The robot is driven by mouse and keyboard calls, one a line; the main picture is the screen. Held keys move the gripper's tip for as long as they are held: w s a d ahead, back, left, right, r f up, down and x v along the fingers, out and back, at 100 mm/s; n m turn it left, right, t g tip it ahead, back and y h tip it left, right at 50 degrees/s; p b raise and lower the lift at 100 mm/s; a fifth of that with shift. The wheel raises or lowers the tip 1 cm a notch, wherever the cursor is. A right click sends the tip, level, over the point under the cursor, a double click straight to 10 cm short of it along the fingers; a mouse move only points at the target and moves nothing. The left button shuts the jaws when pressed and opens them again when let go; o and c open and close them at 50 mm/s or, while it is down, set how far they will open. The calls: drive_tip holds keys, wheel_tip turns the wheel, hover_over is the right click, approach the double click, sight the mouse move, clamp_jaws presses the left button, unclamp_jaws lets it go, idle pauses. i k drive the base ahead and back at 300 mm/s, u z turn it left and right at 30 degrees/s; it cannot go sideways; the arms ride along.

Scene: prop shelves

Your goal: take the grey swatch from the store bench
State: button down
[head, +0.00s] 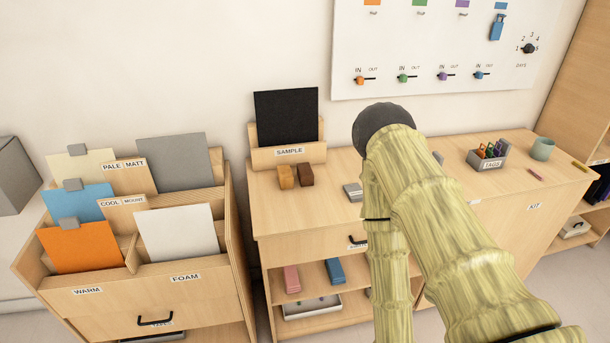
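A grey swatch (174,163) stands upright in the back right compartment of the wooden rack (205,287) at the left, behind the "PALE" and "MATT" labels. It leans slightly back and its lower edge is hidden by the rack. No label reads "store bench", so I cannot tell for sure which unit that is. My arm covers part of the middle bench, and my gripper does not show in the head view.
Cream (72,165), blue (80,200), orange (78,248) and white (175,233) swatches share the rack. A black panel (287,117) stands in the "SAMPLE" holder on the middle bench (275,215). Two small blocks (296,175) lie before it.

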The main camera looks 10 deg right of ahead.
sight(353, 192)
drive_tip(key=k, duration=0.5)
drive_tip(key=z, duration=2)
drive_tip(key=i, duration=1.6)
drive_tip(key=u, duration=1.45)
